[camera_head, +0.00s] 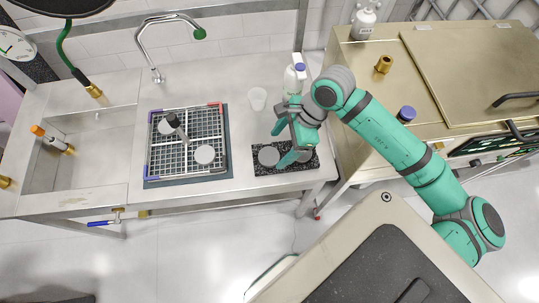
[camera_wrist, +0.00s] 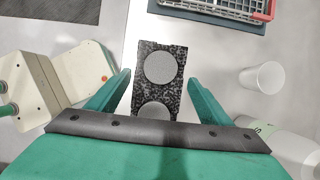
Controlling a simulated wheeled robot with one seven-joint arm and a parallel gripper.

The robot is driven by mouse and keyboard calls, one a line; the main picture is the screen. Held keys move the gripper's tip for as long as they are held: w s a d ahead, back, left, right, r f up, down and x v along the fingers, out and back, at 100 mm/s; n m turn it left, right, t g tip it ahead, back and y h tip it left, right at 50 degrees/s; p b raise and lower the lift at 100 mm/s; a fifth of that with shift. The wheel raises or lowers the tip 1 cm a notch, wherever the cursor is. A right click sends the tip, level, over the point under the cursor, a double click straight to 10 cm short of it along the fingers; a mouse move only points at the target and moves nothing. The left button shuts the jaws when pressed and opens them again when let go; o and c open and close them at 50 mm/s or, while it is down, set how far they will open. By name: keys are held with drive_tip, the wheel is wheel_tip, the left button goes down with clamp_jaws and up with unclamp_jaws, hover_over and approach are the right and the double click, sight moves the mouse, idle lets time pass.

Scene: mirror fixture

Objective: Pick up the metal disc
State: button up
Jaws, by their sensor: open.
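Two flat grey metal discs lie on a black speckled slab on the steel counter. One disc (camera_head: 268,155) is on the left part of the slab (camera_head: 262,169); the other is largely hidden by my gripper in the head view. In the wrist view one disc (camera_wrist: 160,67) shows whole between the fingertips, and the second disc (camera_wrist: 153,110) is nearer, cut off by the gripper body. My gripper (camera_head: 282,144) is open and empty above the slab, with its fingers to either side of it in the wrist view (camera_wrist: 160,78).
A white cup (camera_head: 257,98) and a white bottle (camera_head: 293,83) stand behind the slab. A sink (camera_head: 85,150) is far left; a brass-coloured cabinet (camera_head: 450,60) is at right.

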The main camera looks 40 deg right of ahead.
sight(269, 156)
drive_tip(key=shift+x, duration=2.5)
drive_tip(key=shift+w+a+r, duration=0.1)
drive_tip(key=shift+a, duration=0.1)
drive_tip(key=c, duration=1.2)
